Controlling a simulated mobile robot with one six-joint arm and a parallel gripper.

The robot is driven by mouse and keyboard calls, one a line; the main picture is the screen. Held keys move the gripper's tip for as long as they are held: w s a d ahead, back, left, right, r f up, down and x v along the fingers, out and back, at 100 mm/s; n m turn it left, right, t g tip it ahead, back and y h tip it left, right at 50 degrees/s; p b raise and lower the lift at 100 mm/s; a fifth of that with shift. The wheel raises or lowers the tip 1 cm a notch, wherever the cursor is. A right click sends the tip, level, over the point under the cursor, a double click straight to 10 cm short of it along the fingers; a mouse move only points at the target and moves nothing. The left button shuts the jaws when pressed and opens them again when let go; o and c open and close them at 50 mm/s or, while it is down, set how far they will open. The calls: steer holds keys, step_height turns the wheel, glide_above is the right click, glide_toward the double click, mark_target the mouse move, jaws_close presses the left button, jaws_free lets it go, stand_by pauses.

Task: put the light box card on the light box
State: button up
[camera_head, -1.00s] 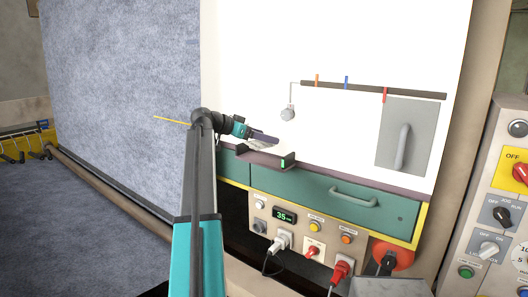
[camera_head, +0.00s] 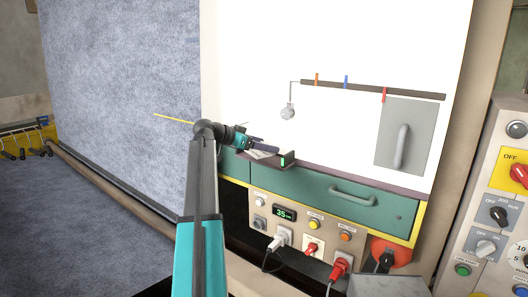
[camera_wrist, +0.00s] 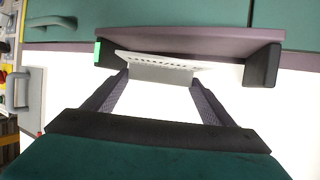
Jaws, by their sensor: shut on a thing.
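The light box card (camera_wrist: 165,68) is a thin pale plate with a row of dark marks; in the head view it shows as a small pale strip (camera_head: 259,154). My gripper (camera_wrist: 158,84) is shut on its edge, and the finger tips are partly hidden by the card. In the head view my gripper (camera_head: 264,147) is at the dark ledge (camera_head: 272,163), at the foot of a large bright white panel (camera_head: 270,60), probably the light box. The card lies close along the ledge; I cannot tell whether they touch.
A green drawer (camera_head: 320,190) with a handle is below the ledge. Under it is a control box (camera_head: 310,222) with plugs and buttons. A rail (camera_head: 370,88) with coloured clips and a grey plate (camera_head: 408,135) with a handle are on the panel at right.

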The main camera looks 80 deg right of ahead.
steer(key=shift+f+p, duration=0.4)
steer(key=shift+f, duration=0.5)
steer(key=shift+s+d+f+p, duration=0.1)
steer(key=shift+d+f+p, duration=0.05)
steer(key=shift+f+p, duration=0.3)
steer(key=shift+f, duration=0.1)
steer(key=shift+f, duration=0.15)
steer(key=o, duration=1)
steer(key=shift+r, duration=0.2)
steer(key=shift+w+a+r+b, duration=0.15)
steer(key=shift+w+a+b, duration=0.2)
steer(key=shift+w, duration=0.2)
steer(key=b+v, duration=0.3)
steer(key=v, duration=0.7)
steer(key=shift+w+a+r, duration=0.15)
steer(key=shift+w+a, duration=0.05)
